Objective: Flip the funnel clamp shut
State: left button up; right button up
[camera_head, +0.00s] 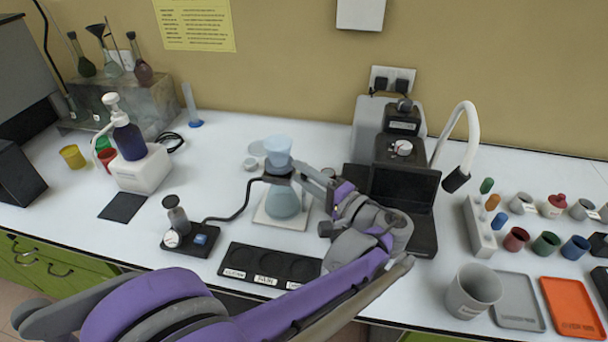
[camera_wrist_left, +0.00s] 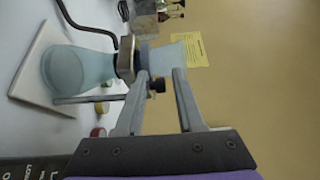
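The pale blue flask (camera_head: 284,204) stands on a white square plate (camera_head: 262,219), with the pale blue funnel cup (camera_head: 278,150) on top. The funnel clamp (camera_head: 273,179) is at the joint between cup and flask. In the left wrist view the clamp (camera_wrist_left: 126,58) is a metal piece around the neck, with a black knob (camera_wrist_left: 157,85) beside it. My left gripper (camera_head: 304,172) is right of the joint. In the wrist view its fingers (camera_wrist_left: 162,74) are apart, one near the clamp, the other by the cup. Whether a finger touches is unclear. My right gripper is not in view.
A dark hose runs from the neck to a small pump unit (camera_head: 190,238) on the left. A black labelled tray (camera_head: 270,265) lies in front of the flask. A dark instrument (camera_head: 402,170) stands right behind my gripper. A blue bottle (camera_head: 128,138) stands at left.

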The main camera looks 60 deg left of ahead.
pick_arm(q)
grip_shut()
jog(key=shift+r, duration=0.1)
jog(key=shift+a, duration=0.1)
jog(key=shift+s+a+r+m+t+p, duration=0.15)
jog(key=shift+m+t+p, duration=0.15)
jog(key=shift+t, duration=0.25)
jog(key=shift+s+a+m+t+p, duration=0.1)
jog(key=shift+s+m+t+p, duration=0.1)
jog(key=shift+m+t, duration=0.3)
jog(key=shift+a+m+t+p, duration=0.15)
jog(key=shift+m+t+p, duration=0.25)
jog(key=shift+t, duration=0.65)
jog(key=shift+o, duration=1.1)
grip_release()
jog(key=shift+s, duration=0.1)
jog(key=shift+f, duration=0.2)
